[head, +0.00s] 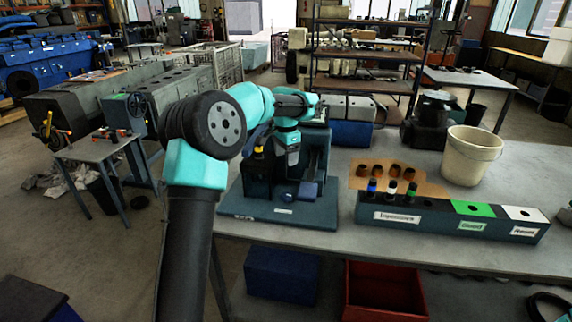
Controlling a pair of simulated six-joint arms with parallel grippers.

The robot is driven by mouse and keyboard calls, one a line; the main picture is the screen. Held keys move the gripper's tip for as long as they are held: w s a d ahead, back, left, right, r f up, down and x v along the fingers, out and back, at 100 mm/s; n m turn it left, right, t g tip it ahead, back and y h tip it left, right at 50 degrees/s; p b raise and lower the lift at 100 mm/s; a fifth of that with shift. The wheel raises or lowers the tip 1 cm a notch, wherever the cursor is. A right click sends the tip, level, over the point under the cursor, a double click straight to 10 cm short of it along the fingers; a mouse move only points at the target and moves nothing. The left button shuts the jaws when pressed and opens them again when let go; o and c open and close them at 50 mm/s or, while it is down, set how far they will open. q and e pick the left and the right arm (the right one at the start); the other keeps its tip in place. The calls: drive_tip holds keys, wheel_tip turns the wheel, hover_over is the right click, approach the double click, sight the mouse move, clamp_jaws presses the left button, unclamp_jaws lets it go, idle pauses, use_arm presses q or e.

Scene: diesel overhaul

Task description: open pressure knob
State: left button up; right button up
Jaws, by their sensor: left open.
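A dark blue-grey test stand (262,212) with a flat base sits at the left end of the grey workbench. A small blue part (308,190) sits low on the stand's front and may be the pressure knob; I cannot tell for sure. A dark upright with a yellow band (258,152) stands at the stand's left. My left arm reaches over the stand from the left, and my left gripper (293,158) points down just above and behind its middle. It is open, with nothing seen between its fingers. My arm hides part of the stand. My right gripper is not in view.
A white bucket (472,156) stands farther back. A red bin (385,290) is under the bench.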

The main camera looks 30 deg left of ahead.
sight(286, 194)
use_arm(q)
drive_tip(key=n, duration=0.8)
drive_tip(key=shift+n, duration=0.4)
drive_tip(key=shift+f, duration=0.1)
wheel_tip(286, 194, down, 17)
drive_tip(key=shift+f, duration=0.15)
idle(0.3)
